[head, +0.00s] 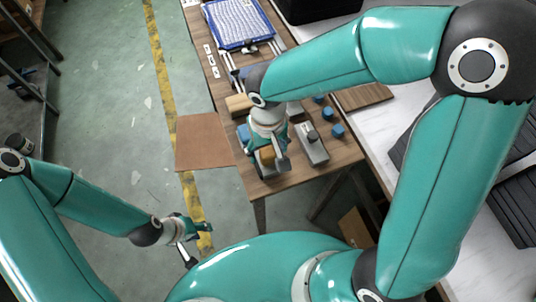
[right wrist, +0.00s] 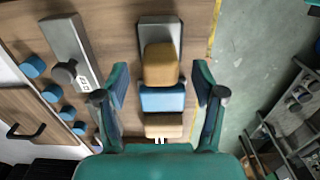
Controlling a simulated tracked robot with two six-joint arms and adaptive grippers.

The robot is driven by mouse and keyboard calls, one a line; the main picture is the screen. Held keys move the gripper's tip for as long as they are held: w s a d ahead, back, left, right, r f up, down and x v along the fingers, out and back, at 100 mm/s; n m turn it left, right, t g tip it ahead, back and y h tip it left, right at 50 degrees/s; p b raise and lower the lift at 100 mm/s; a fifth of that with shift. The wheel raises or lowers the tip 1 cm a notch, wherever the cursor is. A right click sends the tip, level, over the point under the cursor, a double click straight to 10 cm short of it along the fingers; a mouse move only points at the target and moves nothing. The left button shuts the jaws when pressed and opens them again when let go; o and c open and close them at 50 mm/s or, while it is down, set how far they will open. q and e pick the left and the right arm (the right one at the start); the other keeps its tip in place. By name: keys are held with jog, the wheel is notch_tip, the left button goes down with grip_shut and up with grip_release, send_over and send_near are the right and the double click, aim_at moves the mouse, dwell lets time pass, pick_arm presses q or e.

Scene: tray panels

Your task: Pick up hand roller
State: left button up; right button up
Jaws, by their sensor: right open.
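My right gripper (head: 270,150) is over the near end of the wooden table and points down. In the right wrist view its two fingers (right wrist: 160,85) are open, on either side of a row of parts with gaps left and right. The row holds a tan block (right wrist: 161,66), a blue block (right wrist: 162,98) and a second tan block (right wrist: 164,125), with a grey metal bar (right wrist: 160,31) at its far end. I cannot tell for sure which part is the hand roller. My left gripper (head: 192,236) hangs over the floor, away from the table; its jaw opening is unclear.
A grey device with a dark knob (head: 312,148) lies beside the right gripper, with several blue knobs (head: 338,131) to its right. A blue-framed panel (head: 238,22) lies at the table's far end. A brown board (head: 203,143) juts out left over the green floor.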

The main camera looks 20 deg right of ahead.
jog(key=shift+f, duration=0.85)
grip_shut()
jog(key=shift+r, duration=0.2)
notch_tip(320, 180, up, 20)
jog(key=shift+p, duration=0.4)
jog(key=shift+f, duration=0.1)
